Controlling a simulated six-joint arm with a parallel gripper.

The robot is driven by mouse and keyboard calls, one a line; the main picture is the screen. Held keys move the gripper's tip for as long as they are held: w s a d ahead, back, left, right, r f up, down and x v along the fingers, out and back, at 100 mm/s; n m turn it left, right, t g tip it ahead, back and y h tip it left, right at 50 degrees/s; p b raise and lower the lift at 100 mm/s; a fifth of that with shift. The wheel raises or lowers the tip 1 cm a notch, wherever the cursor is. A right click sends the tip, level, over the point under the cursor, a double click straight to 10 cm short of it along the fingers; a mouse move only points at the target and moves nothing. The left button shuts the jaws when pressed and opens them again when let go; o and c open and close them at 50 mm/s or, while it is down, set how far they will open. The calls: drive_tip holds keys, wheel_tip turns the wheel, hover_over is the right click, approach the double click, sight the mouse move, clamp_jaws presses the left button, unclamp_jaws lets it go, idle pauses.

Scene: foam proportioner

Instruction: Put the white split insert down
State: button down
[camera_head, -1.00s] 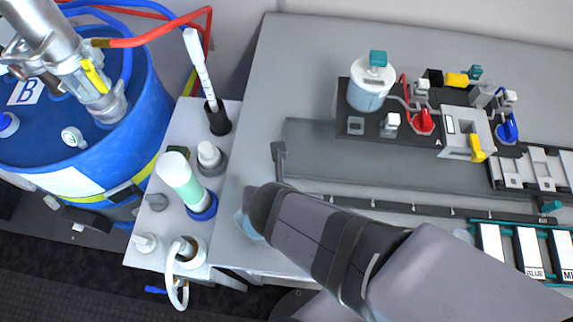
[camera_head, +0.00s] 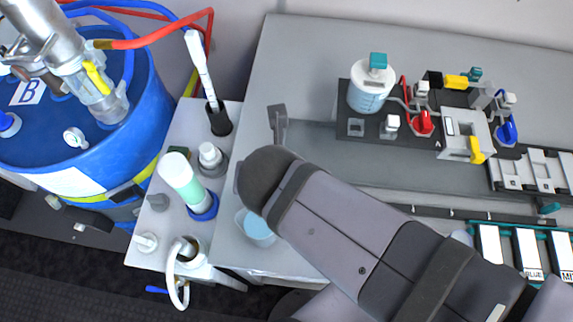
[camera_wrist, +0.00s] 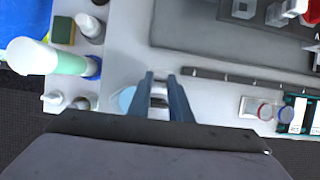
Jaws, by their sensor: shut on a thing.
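My gripper (camera_wrist: 160,80) shows in the wrist view as two blue-grey fingers over the grey bench. They are shut on a small whitish piece (camera_wrist: 158,91), which I take to be the white split insert; only a little of it shows between the fingers. I cannot tell whether it touches the bench. In the head view my own arm hides the fingers and the piece.
A light blue round cup (camera_head: 258,228) is on the bench left of the fingers. A white side plate (camera_head: 152,222) with a green-and-white bottle (camera_head: 188,185) is at left, beside a blue drum (camera_head: 70,150). A dark fixture plate (camera_head: 350,145) and teal-edged tray (camera_head: 507,283) are at right.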

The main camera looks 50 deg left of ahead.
drive_tip(key=shift+r, duration=0.3)
